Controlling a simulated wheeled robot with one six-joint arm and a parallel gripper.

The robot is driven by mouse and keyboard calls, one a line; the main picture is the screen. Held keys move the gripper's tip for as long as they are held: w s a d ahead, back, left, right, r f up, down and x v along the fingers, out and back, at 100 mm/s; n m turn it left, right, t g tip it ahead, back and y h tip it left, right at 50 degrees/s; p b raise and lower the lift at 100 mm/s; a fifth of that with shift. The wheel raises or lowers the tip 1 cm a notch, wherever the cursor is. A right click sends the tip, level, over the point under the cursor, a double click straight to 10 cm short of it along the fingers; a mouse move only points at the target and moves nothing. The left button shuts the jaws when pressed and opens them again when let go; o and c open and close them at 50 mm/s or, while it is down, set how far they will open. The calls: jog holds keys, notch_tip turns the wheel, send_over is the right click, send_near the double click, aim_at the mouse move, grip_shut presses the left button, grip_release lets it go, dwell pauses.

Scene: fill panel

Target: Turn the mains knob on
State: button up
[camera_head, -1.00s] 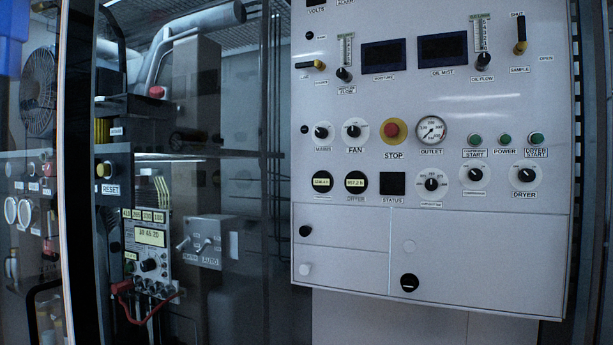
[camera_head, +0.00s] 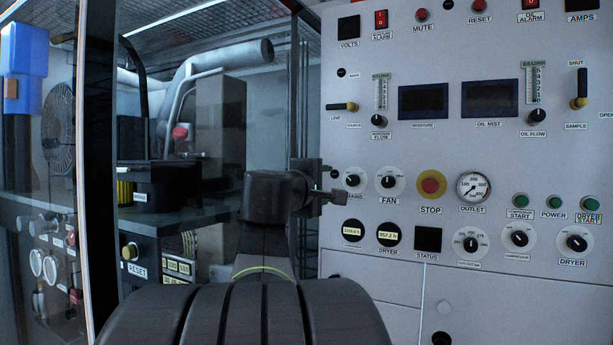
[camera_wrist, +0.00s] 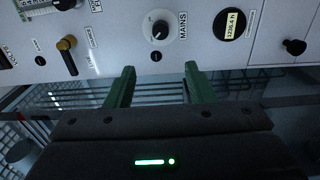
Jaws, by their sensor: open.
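The mains knob (camera_head: 352,180) is a small black knob on a round white dial plate at the left edge of the light panel, left of the fan knob. My gripper (camera_head: 332,197) is beside it at the left in the head view and partly overlaps its surroundings. In the wrist view the mains knob (camera_wrist: 160,29) shows clearly, with its "MAINS" label to the right. The two green fingers of my gripper (camera_wrist: 158,80) stand wide apart with nothing between them. The knob lies past the fingertips, roughly in line with the gap, and apart from them.
The fan knob (camera_head: 390,181), red stop button (camera_head: 431,185) and outlet gauge (camera_head: 473,188) sit to the right. A line lever (camera_head: 343,107) is above the mains knob. A round hour meter (camera_wrist: 231,24) is near it. A glass-fronted cabinet stands left of the panel.

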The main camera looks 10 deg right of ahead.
jog(key=p, duration=0.1)
send_near(352, 180)
jog(key=x, duration=0.2)
jog(key=p+x, duration=0.1)
jog(key=x, duration=0.2)
jog(key=a+x, duration=0.1)
jog(key=x, duration=0.2)
jog(key=shift+w+d+p, duration=0.15)
jog(key=shift+w+p, duration=0.25)
jog(key=shift+w, duration=0.05)
jog(key=shift+s+d, duration=0.3)
jog(key=shift+d, duration=0.2)
jog(key=shift+a, duration=0.1)
jog(key=c, duration=1)
